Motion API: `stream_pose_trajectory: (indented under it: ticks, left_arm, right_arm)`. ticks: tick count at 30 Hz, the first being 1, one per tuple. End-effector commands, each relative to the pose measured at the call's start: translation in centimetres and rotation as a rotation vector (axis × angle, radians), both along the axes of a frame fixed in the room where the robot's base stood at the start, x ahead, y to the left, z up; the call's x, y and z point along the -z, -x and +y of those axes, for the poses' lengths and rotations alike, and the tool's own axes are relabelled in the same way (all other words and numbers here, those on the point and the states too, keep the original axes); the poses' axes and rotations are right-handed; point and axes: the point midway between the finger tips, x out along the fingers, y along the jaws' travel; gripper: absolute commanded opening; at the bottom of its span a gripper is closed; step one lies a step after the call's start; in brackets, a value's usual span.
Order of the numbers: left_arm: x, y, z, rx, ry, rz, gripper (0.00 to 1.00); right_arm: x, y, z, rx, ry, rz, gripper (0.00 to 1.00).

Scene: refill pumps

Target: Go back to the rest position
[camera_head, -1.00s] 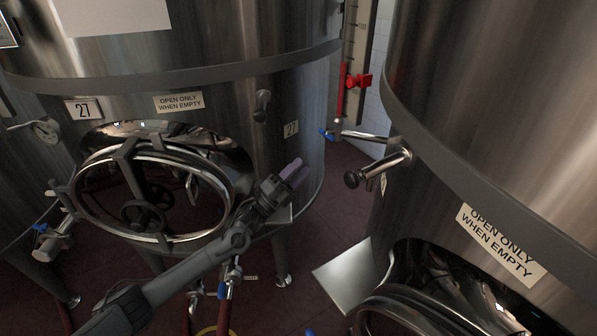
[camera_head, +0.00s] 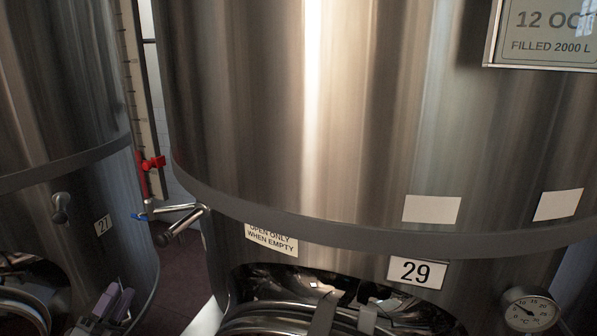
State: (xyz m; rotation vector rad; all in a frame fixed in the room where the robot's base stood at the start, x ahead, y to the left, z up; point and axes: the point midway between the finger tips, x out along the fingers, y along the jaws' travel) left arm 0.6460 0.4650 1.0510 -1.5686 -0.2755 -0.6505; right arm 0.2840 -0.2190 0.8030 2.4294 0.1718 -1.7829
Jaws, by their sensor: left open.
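My left gripper (camera_head: 114,300) shows at the lower left of the head view, its purple-grey fingers pointing up, with a gap between them and nothing held. It is in front of the lower part of the steel tank marked 27 (camera_head: 60,110). The rest of my left arm is mostly below the picture's edge. My right gripper is not in view.
The large steel tank marked 29 (camera_head: 380,120) fills the middle and right, with a round hatch (camera_head: 290,318) low down and a dial gauge (camera_head: 531,313).

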Motion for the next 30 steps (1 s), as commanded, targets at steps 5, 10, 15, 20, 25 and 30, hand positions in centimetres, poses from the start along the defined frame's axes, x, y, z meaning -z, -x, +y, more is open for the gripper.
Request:
stream_pose_trajectory:
  ticks: [5, 10, 15, 20, 25, 30]
  left_arm:
    - [5.3, 1.3, -0.8, 0.005, 0.025, 0.081, 0.41]
    - [10.2, 3.2, -2.9, 0.024, 0.08, 0.149, 0.41]
    - [14.7, 6.5, -7.3, 0.072, 0.175, 0.217, 0.41]
    - [19.6, 10.9, -13.3, 0.079, 0.382, 0.403, 0.41]
    - [23.2, 16.0, -18.9, 0.026, 0.684, 0.718, 0.41]
    - [24.5, 21.0, -22.5, -0.065, 0.944, 1.022, 0.41]
  right_arm:
    - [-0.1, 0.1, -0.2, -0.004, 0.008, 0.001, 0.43]
    - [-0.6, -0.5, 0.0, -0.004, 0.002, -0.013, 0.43]
    - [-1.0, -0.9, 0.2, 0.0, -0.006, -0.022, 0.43]
    - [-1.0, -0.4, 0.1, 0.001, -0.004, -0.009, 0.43]
    - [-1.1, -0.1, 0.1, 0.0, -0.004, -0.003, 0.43]
    - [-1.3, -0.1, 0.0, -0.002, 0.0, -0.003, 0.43]
